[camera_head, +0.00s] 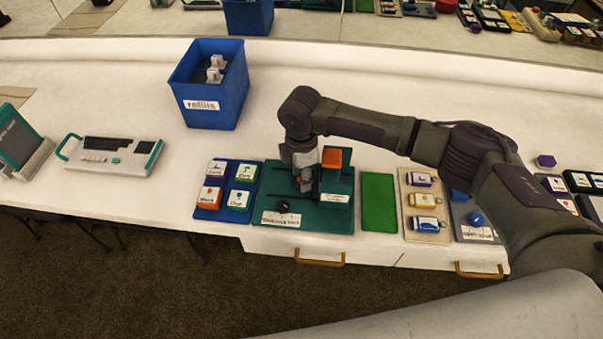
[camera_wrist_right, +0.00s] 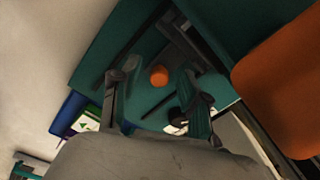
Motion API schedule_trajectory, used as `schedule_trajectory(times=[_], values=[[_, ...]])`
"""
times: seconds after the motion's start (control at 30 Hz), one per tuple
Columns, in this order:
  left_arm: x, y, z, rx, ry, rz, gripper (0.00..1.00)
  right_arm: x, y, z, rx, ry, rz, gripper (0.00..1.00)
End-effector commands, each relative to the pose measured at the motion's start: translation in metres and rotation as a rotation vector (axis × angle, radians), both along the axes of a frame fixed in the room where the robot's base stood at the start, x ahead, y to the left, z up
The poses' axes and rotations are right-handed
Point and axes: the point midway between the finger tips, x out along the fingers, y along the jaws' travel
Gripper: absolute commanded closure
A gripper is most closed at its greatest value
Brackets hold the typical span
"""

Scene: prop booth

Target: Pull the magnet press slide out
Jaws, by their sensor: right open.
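The magnet press is a dark teal plate (camera_head: 342,222) with a raised teal part and an orange block (camera_head: 332,158) at its back. The orange block also fills the right side of the right wrist view (camera_wrist_right: 282,85). My right gripper (camera_head: 305,186) is low over the press, pointing down. In the right wrist view its two fingers (camera_wrist_right: 158,92) are apart. A small round orange knob (camera_wrist_right: 159,75) shows in the gap between them, with no clear contact. The gripper hides much of the slide in the head view. My left gripper is not in view.
A blue mat with several label blocks (camera_head: 241,199) lies left of the press, and a bare green mat (camera_head: 379,203) lies right. A blue bin (camera_head: 210,85) stands behind. A beige tray (camera_head: 425,205) is further right.

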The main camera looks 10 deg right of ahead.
Motion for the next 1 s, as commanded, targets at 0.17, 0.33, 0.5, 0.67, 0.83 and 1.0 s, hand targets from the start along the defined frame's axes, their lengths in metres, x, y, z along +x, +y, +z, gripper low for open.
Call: schedule_trajectory(times=[0.17, 0.33, 0.5, 0.67, 0.83, 1.0], values=[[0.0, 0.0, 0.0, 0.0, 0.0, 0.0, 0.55, 0.0, 0.0, 0.0, 0.0, 0.0, 0.001, 0.54], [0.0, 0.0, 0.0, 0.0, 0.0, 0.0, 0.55, 0.0, 0.0, 0.0, 0.0, 0.0, 0.001, 0.74], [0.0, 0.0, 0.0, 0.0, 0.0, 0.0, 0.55, 0.0, 0.0, 0.0, 0.0, 0.0, 0.001, 1.0], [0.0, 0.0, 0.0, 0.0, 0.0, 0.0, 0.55, 0.0, 0.0, 0.0, 0.0, 0.0, 0.001, 1.0], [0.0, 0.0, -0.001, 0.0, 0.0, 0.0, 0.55, 0.0, 0.002, 0.0, 0.0, 0.0, 0.001, 1.0], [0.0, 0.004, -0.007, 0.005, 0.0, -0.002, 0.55, 0.007, 0.029, -0.002, 0.002, -0.005, 0.004, 1.0]])
